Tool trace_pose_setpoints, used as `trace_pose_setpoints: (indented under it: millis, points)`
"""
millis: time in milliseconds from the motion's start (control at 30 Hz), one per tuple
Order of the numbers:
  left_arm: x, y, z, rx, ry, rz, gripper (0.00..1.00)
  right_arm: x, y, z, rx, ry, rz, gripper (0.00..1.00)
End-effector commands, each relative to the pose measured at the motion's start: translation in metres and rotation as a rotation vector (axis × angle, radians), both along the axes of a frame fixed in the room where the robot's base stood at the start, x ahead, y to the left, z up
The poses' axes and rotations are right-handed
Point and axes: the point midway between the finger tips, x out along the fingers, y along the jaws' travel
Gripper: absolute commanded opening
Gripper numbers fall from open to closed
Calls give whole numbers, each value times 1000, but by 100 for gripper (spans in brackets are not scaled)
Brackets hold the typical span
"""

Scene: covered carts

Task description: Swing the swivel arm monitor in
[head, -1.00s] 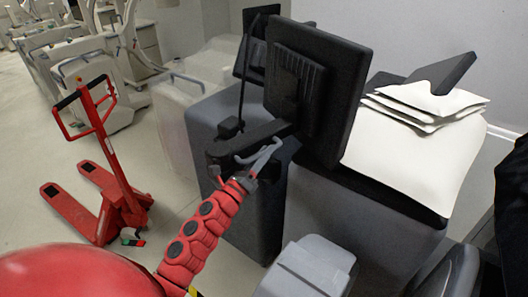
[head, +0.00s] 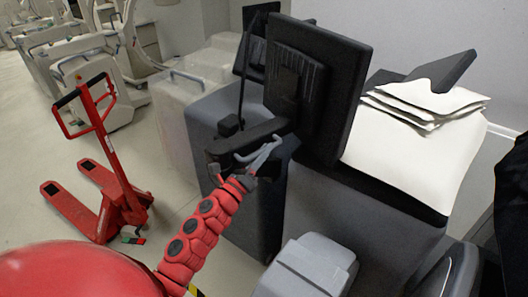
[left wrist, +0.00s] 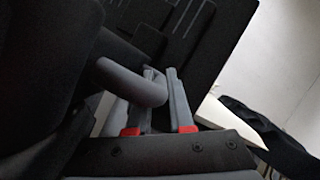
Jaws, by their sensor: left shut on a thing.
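The swivel arm monitor (head: 325,85) is a dark flat screen seen from its back, on a dark horizontal swivel arm (head: 250,136) above a dark grey cart. My left gripper (head: 268,150) reaches up from below to the arm near the monitor's lower left side. In the left wrist view my left gripper (left wrist: 161,76) is shut on a grey rounded bar (left wrist: 130,82) below the dark ribbed back of the monitor (left wrist: 205,45). The exact grip on the bar is partly hidden. The screen's front faces away. My right gripper is not in view.
A second cart with white covers (head: 420,150) stands to the right, close to the monitor. A grey rounded housing (head: 310,265) is at the bottom. A red pallet jack (head: 115,205) stands on open floor at the left. Covered carts (head: 85,75) stand behind it.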

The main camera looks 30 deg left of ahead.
Motion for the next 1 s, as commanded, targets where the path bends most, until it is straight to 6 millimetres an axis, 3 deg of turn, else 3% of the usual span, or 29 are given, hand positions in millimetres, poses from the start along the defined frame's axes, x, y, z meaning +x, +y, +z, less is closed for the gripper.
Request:
trace_pose_setpoints:
  millis: [767, 1000]
  points:
    - [0, 0, 0, 0, 1, 1, 0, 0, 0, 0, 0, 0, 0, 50]
    - [9, 5, -9, 5, 1, 82, 0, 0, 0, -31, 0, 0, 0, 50]
